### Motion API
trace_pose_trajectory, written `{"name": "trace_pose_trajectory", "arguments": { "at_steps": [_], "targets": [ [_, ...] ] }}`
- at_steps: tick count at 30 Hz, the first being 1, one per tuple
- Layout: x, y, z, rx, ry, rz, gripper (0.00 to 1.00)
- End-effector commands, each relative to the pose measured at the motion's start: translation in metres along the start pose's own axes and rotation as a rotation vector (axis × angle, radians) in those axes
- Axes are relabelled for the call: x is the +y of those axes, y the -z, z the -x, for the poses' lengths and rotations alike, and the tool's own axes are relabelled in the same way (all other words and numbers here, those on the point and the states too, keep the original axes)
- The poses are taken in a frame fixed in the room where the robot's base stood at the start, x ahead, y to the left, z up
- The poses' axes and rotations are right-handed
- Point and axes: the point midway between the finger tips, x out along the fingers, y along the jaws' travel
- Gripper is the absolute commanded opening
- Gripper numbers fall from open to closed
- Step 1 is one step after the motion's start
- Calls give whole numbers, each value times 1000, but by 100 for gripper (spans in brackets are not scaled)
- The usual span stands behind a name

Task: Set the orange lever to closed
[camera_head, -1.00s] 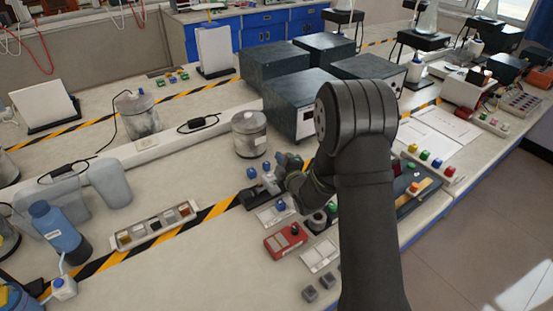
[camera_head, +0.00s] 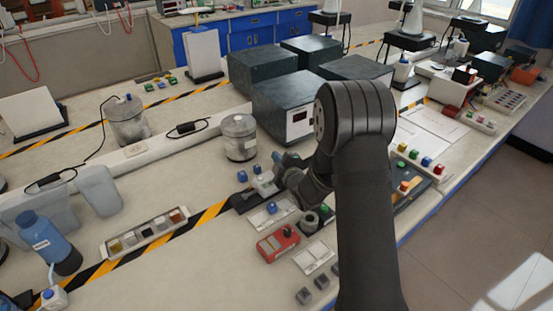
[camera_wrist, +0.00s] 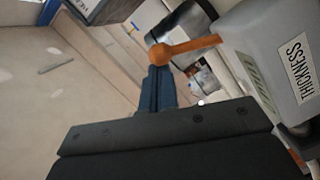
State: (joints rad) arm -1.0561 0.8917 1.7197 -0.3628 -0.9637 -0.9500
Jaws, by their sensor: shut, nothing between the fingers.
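The orange lever (camera_wrist: 190,48) shows in the wrist view as a thin arm with a round ball at its left end. It runs out from beside a grey housing (camera_wrist: 275,50) with a label reading "THICKNESS". My gripper (camera_wrist: 158,72) is shut and empty; its blue fingers point at the ball and their tips lie just below it in the picture. I cannot tell whether they touch. In the head view my gripper (camera_head: 280,160) is over the bench, partly behind my wrist. I cannot make out the lever for certain there.
A metal canister (camera_head: 239,138) and dark boxes (camera_head: 283,108) stand behind my gripper. A red box (camera_head: 278,243) and small switch panels lie in front of it. A panel with coloured buttons (camera_head: 415,155) is to the right.

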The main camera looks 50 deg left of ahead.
Motion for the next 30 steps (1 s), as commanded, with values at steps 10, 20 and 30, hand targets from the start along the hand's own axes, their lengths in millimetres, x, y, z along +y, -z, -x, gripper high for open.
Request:
{"name": "trace_pose_trajectory", "arguments": {
  "at_steps": [10, 20, 30],
  "targets": [
    [8, 37, -2, -1, 1, -1, 0],
    [11, 36, 67, -1, 0, 0, 0],
    [12, 36, 87, 0, 0, 0, 0]
  ]
}}
